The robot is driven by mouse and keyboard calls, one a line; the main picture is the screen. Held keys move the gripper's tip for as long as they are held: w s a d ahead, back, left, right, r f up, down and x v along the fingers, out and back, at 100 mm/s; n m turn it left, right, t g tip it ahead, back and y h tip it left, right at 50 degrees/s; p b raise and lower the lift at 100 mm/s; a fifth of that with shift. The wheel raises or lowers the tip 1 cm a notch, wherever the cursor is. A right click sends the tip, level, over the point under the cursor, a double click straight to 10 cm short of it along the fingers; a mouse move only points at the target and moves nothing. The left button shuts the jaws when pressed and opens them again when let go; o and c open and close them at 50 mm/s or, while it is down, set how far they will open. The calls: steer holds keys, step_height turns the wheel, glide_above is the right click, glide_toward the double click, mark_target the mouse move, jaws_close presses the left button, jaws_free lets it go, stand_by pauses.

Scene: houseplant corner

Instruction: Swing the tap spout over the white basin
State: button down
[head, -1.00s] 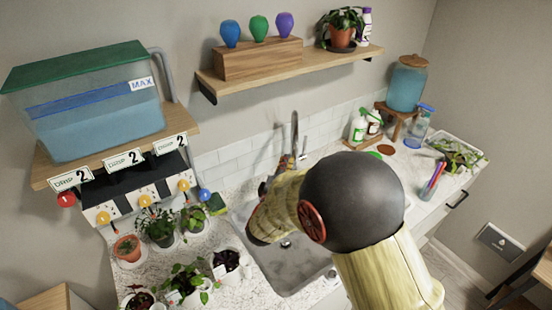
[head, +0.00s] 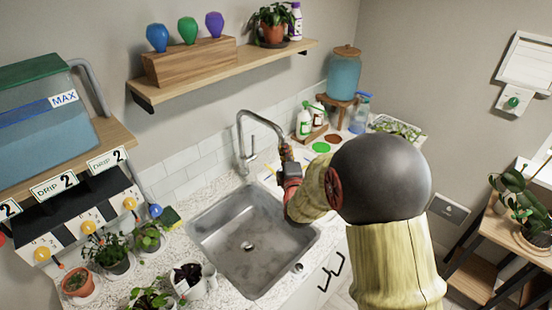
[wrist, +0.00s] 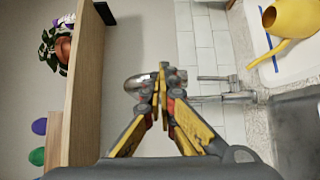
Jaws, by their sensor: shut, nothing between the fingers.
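The chrome tap (head: 241,150) stands behind the grey steel sink (head: 213,232). Its curved spout (head: 262,118) reaches right, with its end close to my gripper (head: 285,153). In the wrist view my gripper (wrist: 164,76) is shut and empty, its fingertips in front of the spout's rounded end (wrist: 136,84). Whether they touch it, I cannot tell. The tap's body (wrist: 235,97) extends to the right there. I cannot make out a white basin for certain; a white surface with a blue stripe (wrist: 268,52) shows at the wrist view's right, and my arm hides part of the counter.
A yellow watering can (wrist: 290,18) is at the wrist view's upper right. A wooden shelf (head: 240,68) hangs above the tap. Potted plants (head: 108,250) stand left of the sink. Bottles (head: 304,122) and a blue jar (head: 343,75) stand at the back right.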

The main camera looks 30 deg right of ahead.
steer(key=w+d+n+t+y+b, duration=0.1)
steer(key=w+d+n+y+b, duration=0.2)
steer(key=w+d+b, duration=0.5)
steer(key=w+d+y, duration=0.1)
steer(key=w+d, duration=0.2)
steer(key=d, duration=0.4)
steer(key=shift+w+d+y, duration=0.15)
steer(key=shift+d+y, duration=0.05)
steer(key=shift+y, duration=0.1)
steer(key=shift+r, duration=0.15)
stand_by(0.3)
